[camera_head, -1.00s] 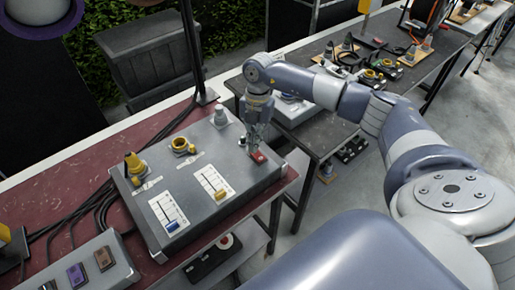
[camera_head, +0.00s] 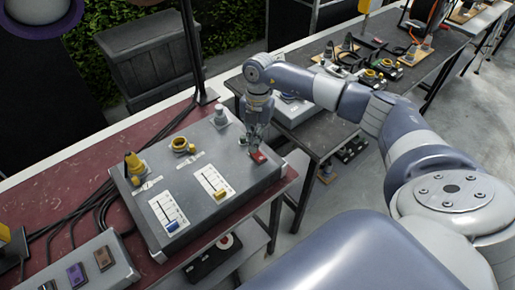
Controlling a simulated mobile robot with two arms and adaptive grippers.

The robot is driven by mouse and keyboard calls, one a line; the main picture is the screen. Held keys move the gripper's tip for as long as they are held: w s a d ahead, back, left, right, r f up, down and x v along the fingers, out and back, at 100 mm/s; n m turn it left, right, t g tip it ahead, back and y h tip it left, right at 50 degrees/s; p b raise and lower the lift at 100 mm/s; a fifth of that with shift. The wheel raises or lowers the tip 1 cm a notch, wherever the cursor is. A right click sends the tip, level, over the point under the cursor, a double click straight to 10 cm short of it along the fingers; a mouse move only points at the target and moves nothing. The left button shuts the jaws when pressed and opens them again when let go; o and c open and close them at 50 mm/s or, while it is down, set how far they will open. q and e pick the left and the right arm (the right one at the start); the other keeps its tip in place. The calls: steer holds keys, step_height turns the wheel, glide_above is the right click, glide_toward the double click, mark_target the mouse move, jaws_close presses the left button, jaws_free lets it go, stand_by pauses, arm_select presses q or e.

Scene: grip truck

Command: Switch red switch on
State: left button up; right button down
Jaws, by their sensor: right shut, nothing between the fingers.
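The red switch (camera_head: 258,157) is a small red rocker near the right corner of the grey control box (camera_head: 240,180). My right gripper (camera_head: 252,146) points down just above and behind the switch, its fingers shut with nothing between them. The fingertips are at or very near the switch; I cannot tell whether they touch it. Which way the rocker is tilted is too small to tell. My left gripper is out of view.
The box also carries a yellow connector (camera_head: 133,163), a yellow ring socket (camera_head: 182,146), a grey knob (camera_head: 220,117), and a blue slider (camera_head: 172,226) and yellow slider (camera_head: 220,194). A smaller box (camera_head: 90,268) with several switches stands at lower left. Black cables lie behind.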

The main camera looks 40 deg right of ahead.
steer(key=shift+f+b, duration=0.55)
steer(key=shift+f, duration=0.35)
stand_by(0.3)
steer(key=shift+r+p, duration=2.7)
steer(key=shift+r, duration=0.9)
steer(key=shift+f, duration=0.1)
